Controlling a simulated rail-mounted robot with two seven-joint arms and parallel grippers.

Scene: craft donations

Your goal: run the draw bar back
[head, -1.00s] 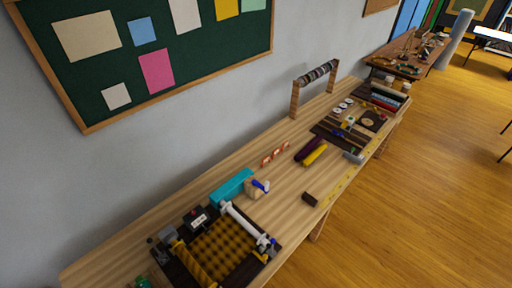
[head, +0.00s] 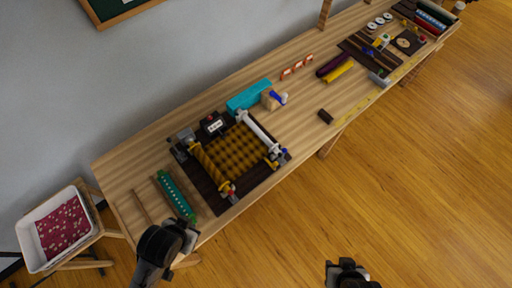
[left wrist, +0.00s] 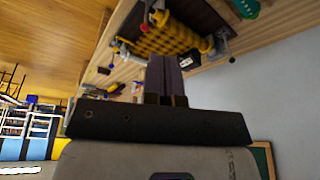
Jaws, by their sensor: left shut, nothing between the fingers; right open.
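A small loom (head: 215,192) with a dark base and black-and-yellow cloth stands on the bench. A yellow-wrapped roller (head: 208,168) lies along its left side and a white bar (head: 258,131) along its right side. I cannot tell for certain which part is the draw bar. The loom's cloth shows at the top of the left wrist view (left wrist: 165,40). My left gripper (left wrist: 166,75) is shut and empty, pointing toward the loom; in the head view its arm is at the bench's front edge. My right gripper (head: 347,268) is open and empty over the floor, clear of the bench.
A black counter box (head: 214,125) sits on the loom's back edge, with a teal block (head: 249,96) beyond. A green toothed bar (head: 175,195) lies left of the loom. A white tray with red cloth (head: 29,238) stands on a stool. The bench front right of the loom is mostly clear.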

